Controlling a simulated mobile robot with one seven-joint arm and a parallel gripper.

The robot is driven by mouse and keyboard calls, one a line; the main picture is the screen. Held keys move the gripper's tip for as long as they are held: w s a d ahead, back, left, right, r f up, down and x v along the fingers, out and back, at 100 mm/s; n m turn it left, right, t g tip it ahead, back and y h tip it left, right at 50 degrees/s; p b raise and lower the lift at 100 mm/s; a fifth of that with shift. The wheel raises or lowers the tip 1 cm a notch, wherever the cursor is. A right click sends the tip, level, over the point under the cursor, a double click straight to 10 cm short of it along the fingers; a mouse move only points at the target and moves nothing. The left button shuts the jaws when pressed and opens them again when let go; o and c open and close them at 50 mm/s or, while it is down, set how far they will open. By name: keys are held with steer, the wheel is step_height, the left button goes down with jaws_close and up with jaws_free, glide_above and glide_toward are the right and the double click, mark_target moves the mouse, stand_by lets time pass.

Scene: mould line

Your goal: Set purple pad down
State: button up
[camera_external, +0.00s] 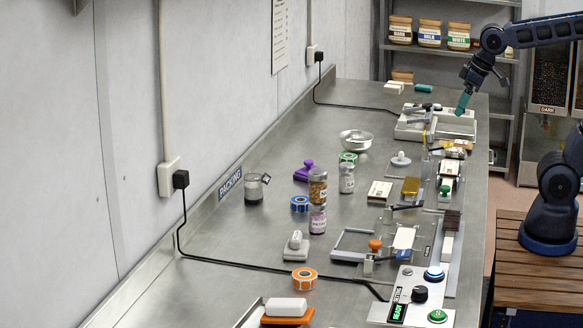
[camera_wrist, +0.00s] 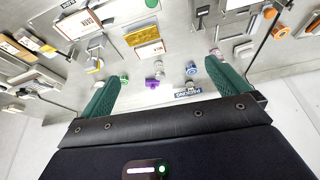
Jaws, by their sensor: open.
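Several jars, including an orange-filled jar (camera_external: 318,187), stand just right of the pad. A blue tape roll (camera_external: 299,204) and dark beaker (camera_external: 254,189) are nearby. Fixtures line the right side; the bench by the wall is mostly clear.

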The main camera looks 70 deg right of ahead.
steer(key=s+a+f, duration=0.1)
steer(key=s+f, duration=0.1)
steer(key=s, duration=0.5)
steer(key=shift+s+n, duration=0.3)
steer(key=shift+n, duration=0.1)
